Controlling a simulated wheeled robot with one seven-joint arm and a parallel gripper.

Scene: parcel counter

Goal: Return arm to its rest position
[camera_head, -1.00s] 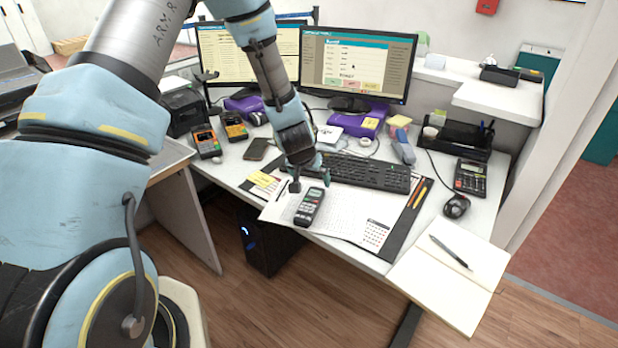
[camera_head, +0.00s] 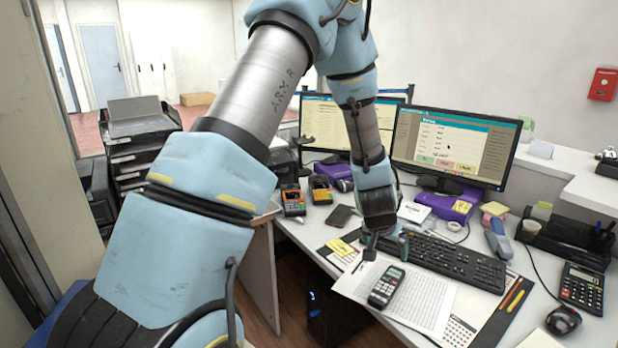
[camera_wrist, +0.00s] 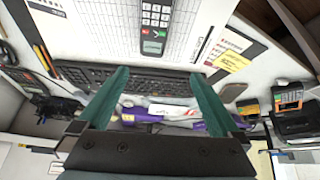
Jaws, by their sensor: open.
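My gripper (camera_head: 386,243) is low over the desk, between the keyboard (camera_head: 454,262) and a dark handset (camera_head: 387,286) with a keypad. In the wrist view my gripper (camera_wrist: 170,100) shows two green fingers spread wide with nothing held between them. The handset (camera_wrist: 155,28) lies flat on a printed sheet (camera_wrist: 98,30), apart from the fingers. My arm reaches from the left foreground over the desk and bends down at the wrist.
Two monitors (camera_head: 453,148) stand behind my gripper. Two card terminals (camera_head: 293,200) and a phone (camera_head: 339,216) lie to the left. A mouse (camera_head: 563,320), a calculator (camera_head: 581,287) and a stapler (camera_head: 498,239) are to the right. A printer stack (camera_head: 137,140) is at the far left.

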